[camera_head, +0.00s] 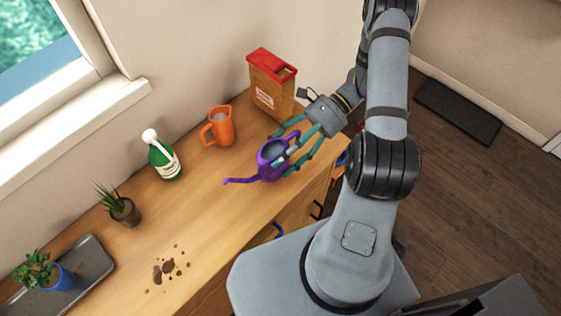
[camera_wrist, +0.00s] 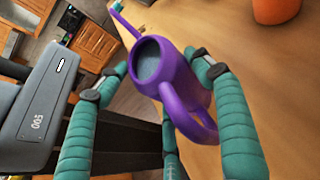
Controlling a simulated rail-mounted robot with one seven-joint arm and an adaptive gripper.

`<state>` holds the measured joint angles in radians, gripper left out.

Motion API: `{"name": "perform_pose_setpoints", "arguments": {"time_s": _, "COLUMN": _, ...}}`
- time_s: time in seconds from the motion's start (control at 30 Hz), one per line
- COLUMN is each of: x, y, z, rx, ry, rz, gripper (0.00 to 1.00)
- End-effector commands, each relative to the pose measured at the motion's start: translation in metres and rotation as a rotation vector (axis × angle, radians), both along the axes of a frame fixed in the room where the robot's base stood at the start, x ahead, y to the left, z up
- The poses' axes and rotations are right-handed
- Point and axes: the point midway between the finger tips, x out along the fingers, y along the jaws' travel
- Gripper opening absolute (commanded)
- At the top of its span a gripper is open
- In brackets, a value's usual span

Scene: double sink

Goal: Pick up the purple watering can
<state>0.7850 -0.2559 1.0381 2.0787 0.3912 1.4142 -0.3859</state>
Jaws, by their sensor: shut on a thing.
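The purple watering can (camera_head: 268,166) is at the right part of the wooden counter, its spout pointing left in the head view. My gripper (camera_head: 289,154) reaches it from the upper right, with teal fingers on either side of its body. In the wrist view the watering can (camera_wrist: 168,72) sits between the fingertips of my gripper (camera_wrist: 160,72), its opening facing the camera and its handle toward the bottom. The fingers are shut on its body. Whether its base touches the counter cannot be told.
An orange mug (camera_head: 219,130) and a red-topped box (camera_head: 270,88) stand behind on the counter (camera_head: 215,215). A green bottle (camera_head: 163,160), a spiky potted plant (camera_head: 122,207), a blue-potted plant (camera_head: 50,274) on a grey tray (camera_head: 97,262) and spilled soil (camera_head: 167,268) lie to the left.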

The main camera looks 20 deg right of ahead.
Motion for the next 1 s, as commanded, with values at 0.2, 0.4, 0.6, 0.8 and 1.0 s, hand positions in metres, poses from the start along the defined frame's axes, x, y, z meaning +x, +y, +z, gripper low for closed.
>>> {"name": "perform_pose_setpoints", "arguments": {"time_s": 0.2, "x": -0.035, "y": -0.008, "z": 0.031, "rx": 0.0, "ry": 0.0, "rz": -0.007, "gripper": 0.22}}
{"name": "perform_pose_setpoints", "arguments": {"time_s": 0.4, "x": -0.076, "y": -0.016, "z": 0.057, "rx": 0.001, "ry": 0.001, "rz": -0.006, "gripper": 0.22}}
{"name": "perform_pose_setpoints", "arguments": {"time_s": 0.6, "x": -0.104, "y": -0.022, "z": 0.074, "rx": 0.002, "ry": 0.002, "rz": -0.004, "gripper": 0.22}}
{"name": "perform_pose_setpoints", "arguments": {"time_s": 0.8, "x": -0.114, "y": -0.024, "z": 0.081, "rx": 0.002, "ry": 0.003, "rz": -0.003, "gripper": 0.22}}
{"name": "perform_pose_setpoints", "arguments": {"time_s": 1.0, "x": -0.115, "y": -0.024, "z": 0.082, "rx": 0.002, "ry": 0.003, "rz": -0.002, "gripper": 0.22}}
